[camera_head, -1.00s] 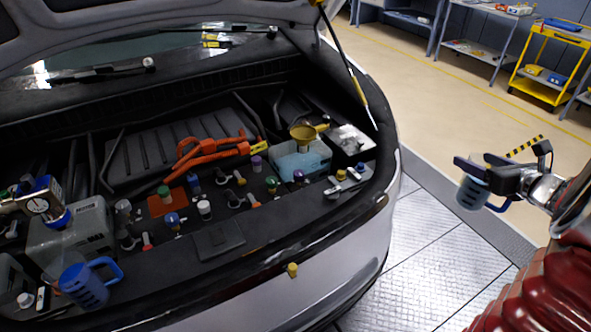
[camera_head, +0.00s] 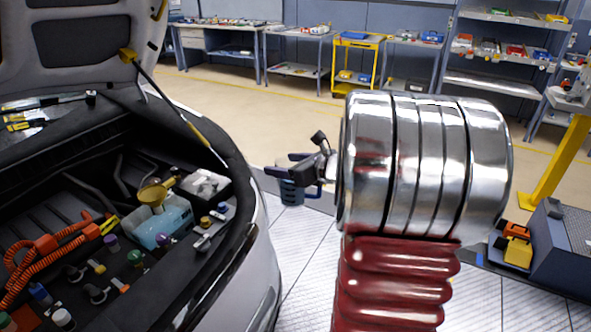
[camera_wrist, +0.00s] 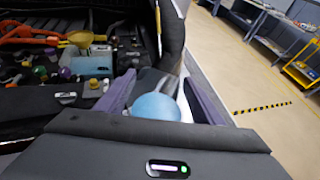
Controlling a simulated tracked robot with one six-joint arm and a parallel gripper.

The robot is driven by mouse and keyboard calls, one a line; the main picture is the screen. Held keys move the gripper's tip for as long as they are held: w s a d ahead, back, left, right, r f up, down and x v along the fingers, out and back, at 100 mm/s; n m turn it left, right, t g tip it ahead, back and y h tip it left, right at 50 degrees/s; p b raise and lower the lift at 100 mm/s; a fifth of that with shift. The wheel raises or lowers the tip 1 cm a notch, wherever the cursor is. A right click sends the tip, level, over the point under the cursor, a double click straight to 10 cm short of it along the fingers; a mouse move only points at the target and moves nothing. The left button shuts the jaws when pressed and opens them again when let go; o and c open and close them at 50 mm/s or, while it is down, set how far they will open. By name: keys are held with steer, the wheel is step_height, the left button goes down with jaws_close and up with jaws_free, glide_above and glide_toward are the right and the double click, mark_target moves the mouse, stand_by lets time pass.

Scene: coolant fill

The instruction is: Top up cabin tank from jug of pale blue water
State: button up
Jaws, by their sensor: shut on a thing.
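My gripper (camera_head: 293,172) is shut on a blue jug (camera_head: 291,193) and holds it in the air to the right of the open car bay. In the wrist view the jug's round opening shows pale blue (camera_wrist: 155,106) between the fingers (camera_wrist: 163,92). A light blue translucent tank (camera_head: 163,228) stands in the bay at its right end. A yellow funnel (camera_head: 153,194) sits on top of it. The funnel (camera_wrist: 82,38) and the tank (camera_wrist: 92,66) also show at the left of the wrist view. The jug is apart from both.
The raised hood with its strut (camera_head: 182,105) overhangs the bay. A white-topped box (camera_head: 207,186) sits beside the tank. Orange cables (camera_head: 45,246) and several coloured caps fill the bay. A blue machine (camera_head: 560,250) stands at the right. Floor lies clear behind the jug.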

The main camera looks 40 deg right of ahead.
steer(key=w+a+n+y, duration=0.1)
steer(key=w+a, duration=0.2)
steer(key=a, duration=0.7)
steer(key=w+a+y, duration=0.1)
steer(key=w+a, duration=0.3)
steer(key=a, duration=0.7)
steer(key=w+a+n+y, duration=0.1)
steer(key=w+a, duration=0.3)
steer(key=a, duration=0.6)
steer(key=shift+a+n+g, duration=0.3)
steer(key=shift+a+g, duration=0.05)
steer(key=shift+g, duration=0.05)
steer(key=shift+f, duration=0.1)
